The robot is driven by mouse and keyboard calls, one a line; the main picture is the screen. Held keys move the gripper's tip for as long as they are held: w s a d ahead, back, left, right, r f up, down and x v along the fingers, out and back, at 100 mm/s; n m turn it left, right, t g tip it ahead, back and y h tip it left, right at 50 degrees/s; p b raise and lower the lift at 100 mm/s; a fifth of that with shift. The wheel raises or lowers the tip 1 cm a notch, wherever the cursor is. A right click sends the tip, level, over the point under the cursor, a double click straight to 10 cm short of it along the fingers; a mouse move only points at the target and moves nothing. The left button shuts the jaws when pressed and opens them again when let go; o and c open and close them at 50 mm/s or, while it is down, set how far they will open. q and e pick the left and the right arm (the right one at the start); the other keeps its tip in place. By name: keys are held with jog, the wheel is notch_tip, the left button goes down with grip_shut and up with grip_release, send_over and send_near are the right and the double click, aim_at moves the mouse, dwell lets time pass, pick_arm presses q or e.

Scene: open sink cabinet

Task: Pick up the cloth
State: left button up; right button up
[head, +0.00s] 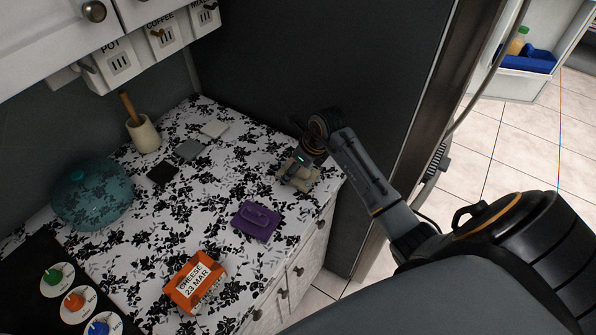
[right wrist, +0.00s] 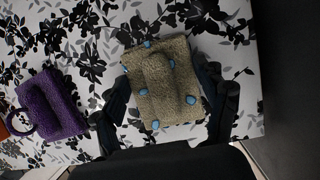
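A beige folded cloth with blue spots (right wrist: 160,88) lies on the floral countertop near its right end; in the head view its edges (head: 288,181) show under my right gripper (head: 300,165). In the right wrist view my right gripper (right wrist: 165,105) is open, with one dark finger on each side of the beige cloth. I cannot tell whether the fingers touch it. A purple folded cloth (head: 256,221) lies apart on the counter, also at the left of the right wrist view (right wrist: 50,105). My left gripper is not in view.
An orange cheese package (head: 195,282) lies near the counter's front edge. A teal glass dome (head: 92,195), a mortar with pestle (head: 143,133) and several flat squares (head: 188,149) are farther left. A dark tall panel (head: 330,60) stands behind the counter's right end.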

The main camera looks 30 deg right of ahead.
jog(key=shift+c, duration=0.3)
jog(key=shift+r+b, duration=0.55)
jog(key=b+v, duration=0.1)
jog(key=v, duration=0.1)
jog(key=d+b+v, duration=0.1)
jog(key=v, duration=0.2)
jog(key=b+v, duration=0.1)
jog(key=v, duration=0.1)
jog(key=shift+s+d, duration=0.2)
jog(key=shift+s, duration=0.25)
jog(key=s+d+r+b, duration=0.3)
jog(key=s+d+r, duration=0.2)
jog(key=s, duration=0.3)
jog(key=shift+s+r+b, duration=0.15)
jog(key=shift+r+b, duration=0.05)
jog(key=shift+b, duration=0.2)
